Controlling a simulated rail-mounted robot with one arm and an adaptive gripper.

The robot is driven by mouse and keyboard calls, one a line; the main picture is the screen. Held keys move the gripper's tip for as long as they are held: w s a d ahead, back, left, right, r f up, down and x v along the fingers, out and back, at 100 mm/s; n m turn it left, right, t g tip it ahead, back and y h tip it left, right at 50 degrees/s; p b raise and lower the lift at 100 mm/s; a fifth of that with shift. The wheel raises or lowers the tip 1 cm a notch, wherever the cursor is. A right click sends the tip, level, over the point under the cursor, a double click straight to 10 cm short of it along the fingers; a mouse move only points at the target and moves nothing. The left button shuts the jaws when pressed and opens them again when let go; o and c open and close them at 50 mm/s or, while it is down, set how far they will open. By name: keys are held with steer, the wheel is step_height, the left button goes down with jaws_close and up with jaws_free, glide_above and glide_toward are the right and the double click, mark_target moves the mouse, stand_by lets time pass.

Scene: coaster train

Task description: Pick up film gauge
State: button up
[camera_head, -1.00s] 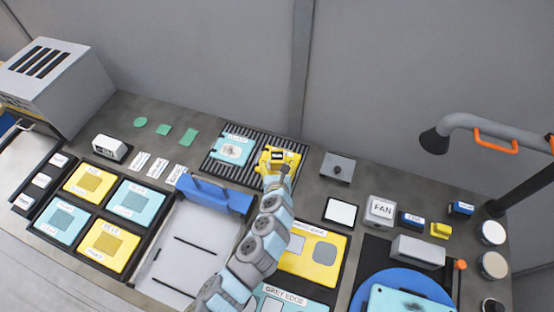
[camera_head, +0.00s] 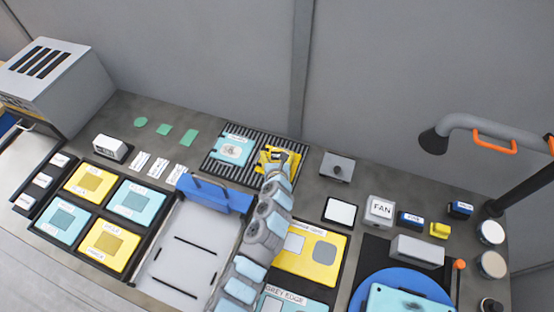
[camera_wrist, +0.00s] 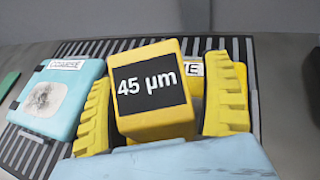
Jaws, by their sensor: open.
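The film gauge (camera_wrist: 152,92) is a yellow block with a black face reading "45 µm", seen large in the wrist view. My gripper (camera_wrist: 163,85) is open, with one yellow ribbed finger on each side of the gauge. Whether either finger touches it I cannot tell. Behind the gauge a yellow plate (camera_wrist: 240,78) with a partly covered label lies on the slotted rack. In the head view my gripper (camera_head: 281,160) is over this yellow plate (camera_head: 265,166) and largely hides the gauge.
A light blue plate with a grey smudge (camera_head: 232,149) lies left of the yellow plate on the dark slotted rack (camera_head: 222,171). A grey box with a knob (camera_head: 337,167) stands to the right. A blue-handled tray (camera_head: 205,225) is in front.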

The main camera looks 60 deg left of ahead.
jaws_close()
stand_by(0.4)
stand_by(0.4)
